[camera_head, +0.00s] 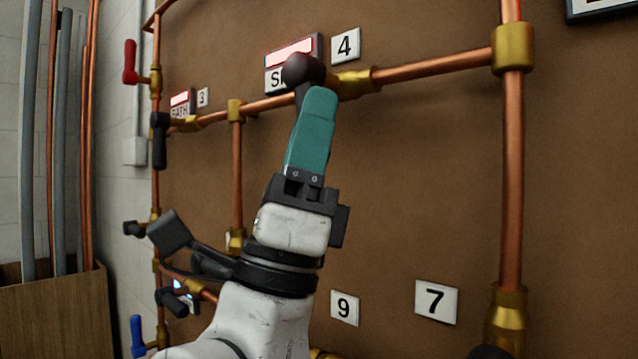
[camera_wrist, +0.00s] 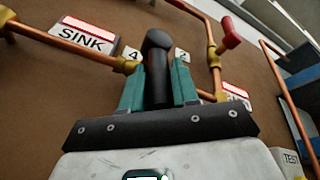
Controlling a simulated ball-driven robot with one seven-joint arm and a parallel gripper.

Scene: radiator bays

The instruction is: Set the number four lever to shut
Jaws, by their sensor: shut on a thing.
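The number four lever (camera_head: 303,70) is black with a rounded hub, beside the number 4 tag (camera_head: 345,45) on the upper copper pipe. Its handle hangs down from the hub and is mostly hidden by my fingers in the head view. In the wrist view the black lever (camera_wrist: 158,70) stands between the two teal fingers and appears to lie across the pipe's line. My gripper (camera_head: 318,100) is shut on the lever; it also shows in the wrist view (camera_wrist: 160,88). The brass valve body (camera_head: 355,83) is partly hidden.
The SINK sign (camera_head: 276,80) is partly covered by the lever. A red lever (camera_head: 130,62) and blue lever (camera_head: 137,335) are far left.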

